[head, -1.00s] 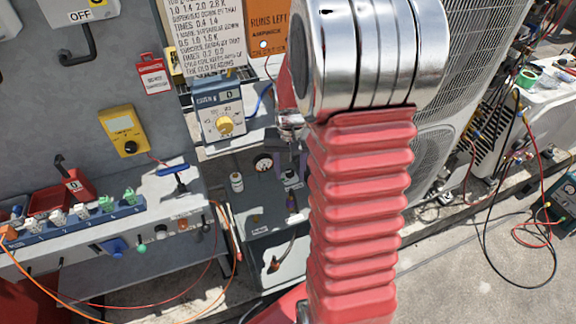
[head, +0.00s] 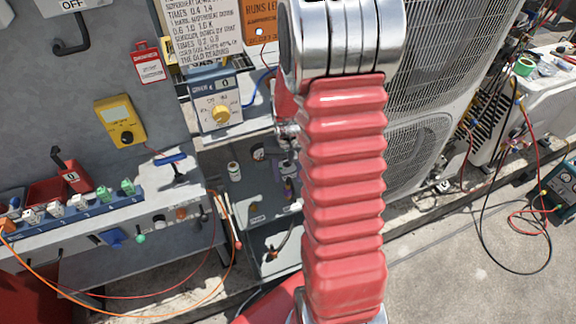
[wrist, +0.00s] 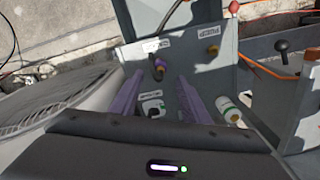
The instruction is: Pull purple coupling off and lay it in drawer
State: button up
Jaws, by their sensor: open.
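I cannot tell which small part is the purple coupling. My arm hides most of my gripper there.
A workbench with coloured connectors (head: 75,210), a yellow meter (head: 121,122) and orange cable is at left. The condenser (head: 420,150) is close on the right. Open ground lies lower right.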

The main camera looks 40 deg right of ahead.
aim_at(288, 187)
jog(key=shift+f, duration=3.45)
jog(key=shift+c, duration=0.5)
grip_shut()
